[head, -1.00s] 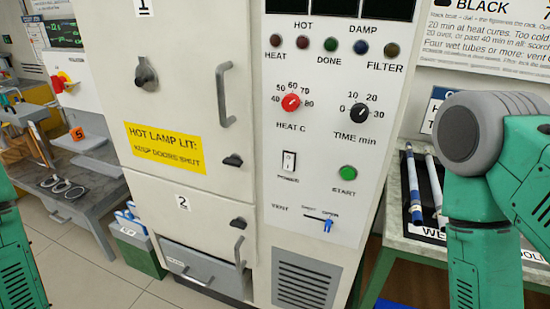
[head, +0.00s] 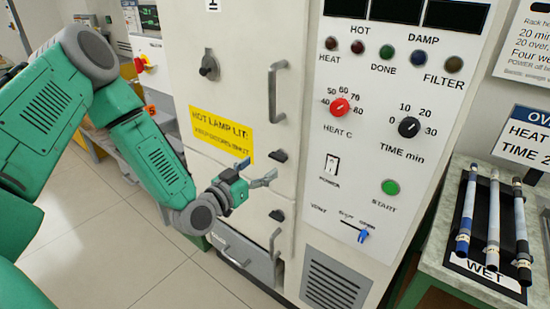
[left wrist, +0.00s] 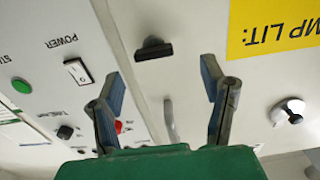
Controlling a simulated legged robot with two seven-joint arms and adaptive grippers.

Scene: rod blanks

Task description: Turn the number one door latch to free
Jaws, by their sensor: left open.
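The number one door (head: 235,100) is the upper cream door, and it looks shut. Its small black latch (head: 278,156) sits by its lower right edge and lies about sideways; it also shows in the left wrist view (left wrist: 153,49). My left gripper (head: 261,169) is open and empty, with its fingers just below and left of that latch in the head view. In the upside-down left wrist view, the open fingers (left wrist: 163,83) point toward the door, with the latch between and beyond them. Contact is not visible. My right gripper is out of view.
The number one door has a grey bar handle (head: 274,92), a round knob (head: 208,66) and a yellow label (head: 222,127). The number two latch (head: 277,215) is below. The control panel (head: 350,190) is to the right. Rods lie on a black rack (head: 480,232) farther right.

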